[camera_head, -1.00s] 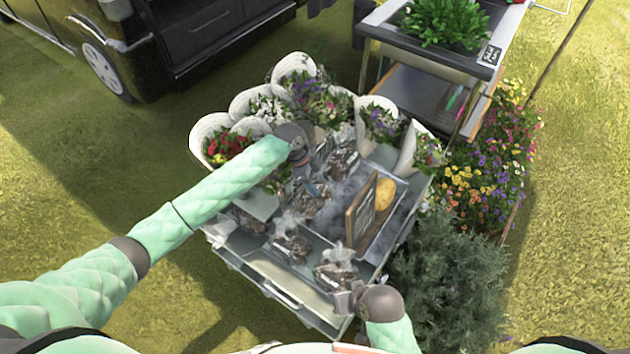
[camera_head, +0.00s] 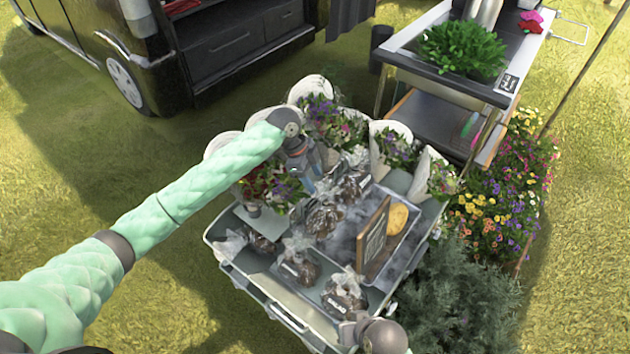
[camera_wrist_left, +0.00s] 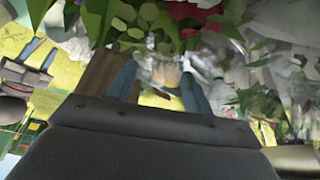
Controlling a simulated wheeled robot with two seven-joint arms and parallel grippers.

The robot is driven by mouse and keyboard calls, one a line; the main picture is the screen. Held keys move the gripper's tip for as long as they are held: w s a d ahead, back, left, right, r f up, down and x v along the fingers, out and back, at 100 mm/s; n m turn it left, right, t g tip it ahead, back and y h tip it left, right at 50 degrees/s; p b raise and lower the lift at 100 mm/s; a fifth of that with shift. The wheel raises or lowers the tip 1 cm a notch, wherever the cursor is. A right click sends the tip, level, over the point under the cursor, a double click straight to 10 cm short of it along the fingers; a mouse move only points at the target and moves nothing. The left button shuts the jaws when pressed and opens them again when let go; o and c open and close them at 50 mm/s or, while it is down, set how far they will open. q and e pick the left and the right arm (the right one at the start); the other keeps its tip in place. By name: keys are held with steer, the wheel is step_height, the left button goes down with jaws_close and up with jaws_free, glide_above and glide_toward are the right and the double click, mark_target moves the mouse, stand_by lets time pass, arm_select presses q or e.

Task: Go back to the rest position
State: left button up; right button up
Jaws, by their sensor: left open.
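My left gripper (camera_head: 305,168) hangs over the back half of the flower cart (camera_head: 213,228), its arm coming in from the left. In the left wrist view its two blue-grey fingers (camera_wrist_left: 160,90) stand apart with nothing clearly held between them. Leaves and red and white petals crowd close around the fingers there. A bouquet with red flowers (camera_head: 262,185) sits just left of and below the gripper. My right gripper (camera_head: 346,332) is at the cart's front edge, near a dark bag; its fingers are too small to read.
Wrapped bouquets (camera_head: 390,148) line the back of the cart. Several dark bags (camera_head: 297,270) and a wooden sign (camera_head: 373,233) stand in front. A planter table (camera_head: 440,88) is at the back right, a shrub (camera_head: 450,300) at the right. Grass at the left is clear.

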steer(key=shift+w+r, duration=0.25)
